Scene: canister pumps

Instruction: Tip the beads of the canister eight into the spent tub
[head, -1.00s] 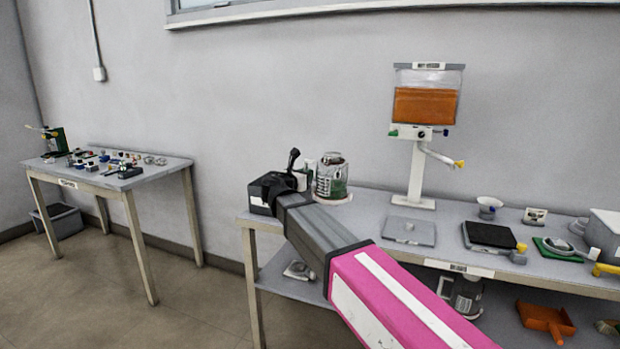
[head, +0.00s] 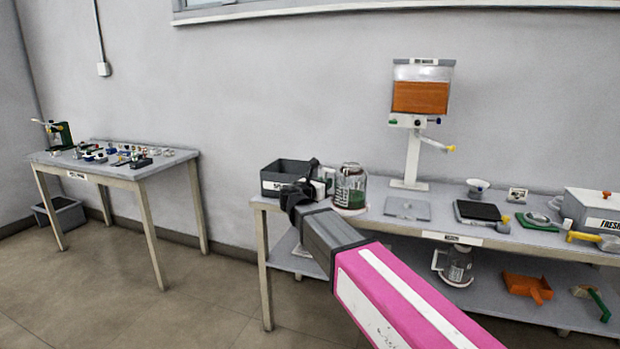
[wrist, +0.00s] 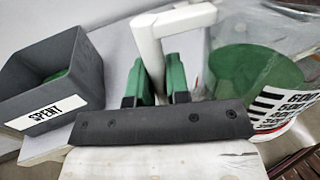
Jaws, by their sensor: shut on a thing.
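A clear canister (head: 350,190) with green beads in its lower part is at the left end of the long bench, looking upright in the head view. It also shows in the wrist view (wrist: 255,85), with a striped label only partly readable. My gripper (wrist: 157,82) has its green fingers shut on the canister's white handle (wrist: 165,30). Whether the canister's base touches the bench I cannot tell. The grey spent tub (head: 284,170) stands just left of the canister; in the wrist view the tub (wrist: 85,75) is open, with some green inside.
A dispenser (head: 412,150) with orange contents stands right of the canister. A grey plate (head: 407,209), a black scale (head: 480,211) and a lidded box marked fresh (head: 598,208) lie further right. A separate cluttered table (head: 115,172) is at the left.

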